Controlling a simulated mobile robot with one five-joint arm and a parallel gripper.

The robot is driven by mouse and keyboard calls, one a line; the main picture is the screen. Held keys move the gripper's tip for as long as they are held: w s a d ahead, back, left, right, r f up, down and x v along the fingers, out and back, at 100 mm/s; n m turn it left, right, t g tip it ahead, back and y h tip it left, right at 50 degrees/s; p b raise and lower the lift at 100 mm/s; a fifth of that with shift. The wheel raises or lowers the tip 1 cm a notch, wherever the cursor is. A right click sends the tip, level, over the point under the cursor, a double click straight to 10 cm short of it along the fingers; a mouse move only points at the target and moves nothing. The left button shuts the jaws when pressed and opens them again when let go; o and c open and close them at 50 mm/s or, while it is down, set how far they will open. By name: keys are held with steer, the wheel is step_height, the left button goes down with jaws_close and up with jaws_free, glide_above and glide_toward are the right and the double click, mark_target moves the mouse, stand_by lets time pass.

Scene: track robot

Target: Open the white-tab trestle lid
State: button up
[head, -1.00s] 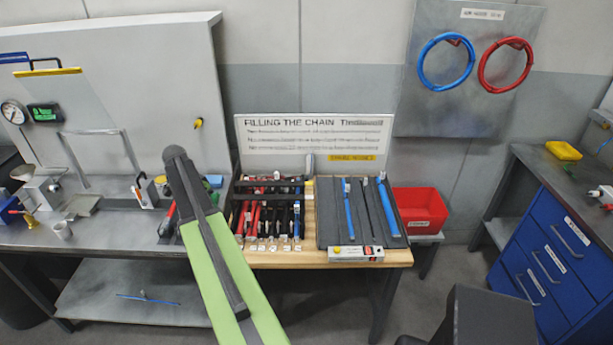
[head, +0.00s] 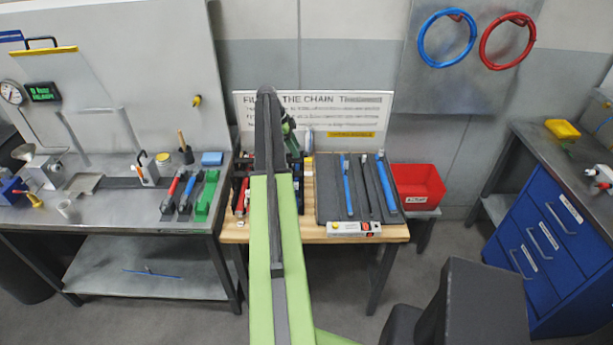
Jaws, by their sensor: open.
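My arm reaches forward over the middle wooden bench (head: 308,233). A small green and dark part of my gripper (head: 290,140) shows beside the arm's far end, above the rack; the fingers are mostly hidden, and I see nothing held. The dark rack (head: 300,192), with red and black pieces, is largely covered by my arm. I cannot pick out a white-tab trestle lid with certainty; any tab behind the arm is hidden.
Right of the rack lies a dark grey tray (head: 327,203) with blue bars. A red bin (head: 417,186) stands beyond it. A sign board (head: 360,112) stands behind. A steel bench (head: 150,212) with tools is on the left, a blue drawer cabinet (head: 545,225) on the right.

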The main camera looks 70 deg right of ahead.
mark_target(309, 173)
steer(key=b+x, duration=0.9)
steer(key=x, duration=0.2)
steer(key=shift+f, duration=0.35)
steer(key=shift+s+d+f+b, duration=0.1)
steer(key=shift+s+f+b, duration=0.15)
steer(key=shift+b, duration=0.15)
steer(key=shift+r, duration=0.1)
jaws_close()
